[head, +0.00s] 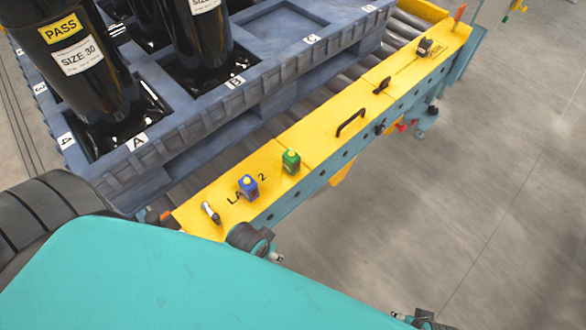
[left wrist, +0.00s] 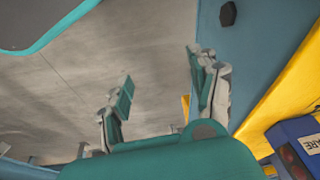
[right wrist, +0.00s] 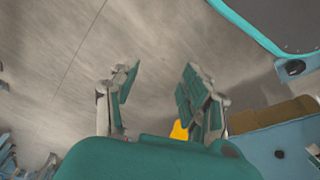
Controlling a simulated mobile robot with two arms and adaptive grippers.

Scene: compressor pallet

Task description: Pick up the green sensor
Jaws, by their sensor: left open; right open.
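Neither wrist view shows the green sensor. My left gripper (left wrist: 160,68) is open and empty, with floor between its fingers and the blue-grey side panel (left wrist: 222,40) close on the right. My right gripper (right wrist: 160,68) is open and empty over the floor. In the head view both grippers' fingers are mostly hidden, so their distance from the sensor is unclear.
The rail also carries a black handle (head: 351,122), a dark clamp (head: 381,86) and a small lever (head: 211,212). Behind it, a blue pallet (head: 190,128) holds tall black cylinders (head: 85,70). A dark blue labelled box (left wrist: 305,152) is right of my left gripper. Right-hand floor is clear.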

